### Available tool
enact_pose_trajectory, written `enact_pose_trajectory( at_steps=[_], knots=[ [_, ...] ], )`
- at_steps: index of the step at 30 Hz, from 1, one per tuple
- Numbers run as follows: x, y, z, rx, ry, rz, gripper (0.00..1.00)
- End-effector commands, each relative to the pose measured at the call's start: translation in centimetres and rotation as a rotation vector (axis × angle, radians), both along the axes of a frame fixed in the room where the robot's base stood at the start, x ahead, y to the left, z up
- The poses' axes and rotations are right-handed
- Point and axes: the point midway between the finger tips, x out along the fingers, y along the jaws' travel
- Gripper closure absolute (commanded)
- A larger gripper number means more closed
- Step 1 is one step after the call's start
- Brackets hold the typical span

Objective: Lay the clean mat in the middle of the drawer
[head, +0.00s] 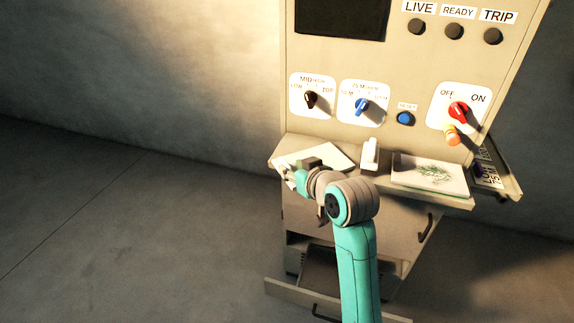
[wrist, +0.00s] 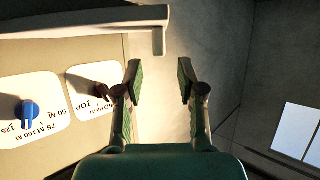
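A plain white mat (head: 326,155), clean-looking, lies on the left of the cabinet's shelf in the head view. My gripper (head: 287,173) is at the shelf's left end, just beside this mat and partly in front of it. In the wrist view my gripper (wrist: 160,78) is open, with nothing between its fingers. A second pale mat (head: 412,179) with green tangled bits on it lies at the shelf's right. The lower drawer (head: 284,290) is pulled out below the shelf, with a dark interior (head: 320,268) partly hidden by my arm.
A small white block (head: 370,154) stands on the shelf between the two mats. The panel above has a black knob (head: 311,99), blue knob (head: 361,106), blue button (head: 405,118) and red switch (head: 459,111). The floor at left is clear.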

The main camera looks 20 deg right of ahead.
Motion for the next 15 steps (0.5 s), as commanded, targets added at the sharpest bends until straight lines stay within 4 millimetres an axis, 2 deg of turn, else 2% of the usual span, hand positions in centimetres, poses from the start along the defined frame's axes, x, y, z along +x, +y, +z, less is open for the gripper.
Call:
enact_pose_trajectory(
  at_steps=[1,6,10,15],
  knots=[
    [-1.0,-0.2,0.4,0.0,-0.001,-0.001,0.61],
    [-3.6,-0.6,1.5,0.001,-0.001,0.0,0.61],
    [-4.9,-0.8,2.0,0.001,0.0,0.0,0.61],
    [-5.6,-0.8,2.3,0.001,0.0,0.0,0.61]
  ],
)
